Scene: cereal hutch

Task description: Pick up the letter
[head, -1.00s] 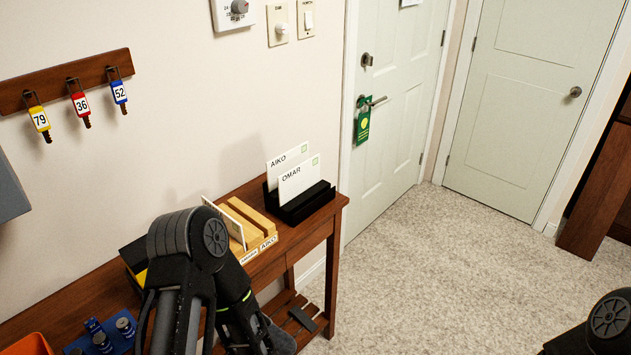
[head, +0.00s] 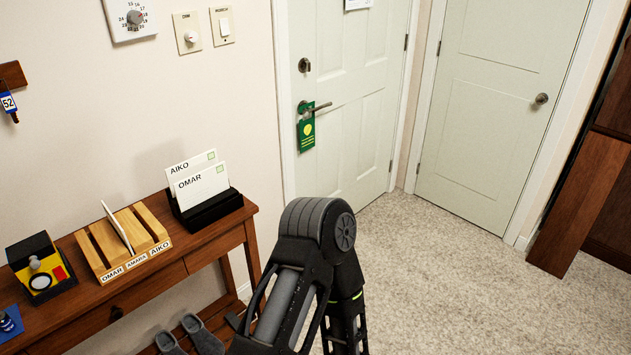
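Two white letters stand upright in a black holder (head: 209,210) at the right end of the wooden table. The front letter reads OMAR (head: 203,186) and the one behind it reads AIKO (head: 178,167). Another thin white card or letter (head: 117,227) stands tilted in a light wooden sorter (head: 153,226) labelled OMAR, AMARA and AIKO. My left arm rises at the bottom centre, in front of and to the right of the table. Its gripper is not visible. My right arm and gripper are out of view.
The brown table (head: 190,259) runs along the wall, with a black, yellow and red box (head: 40,268) on its left part. Grey slippers (head: 202,335) lie below. A green tag (head: 306,130) hangs on the door handle.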

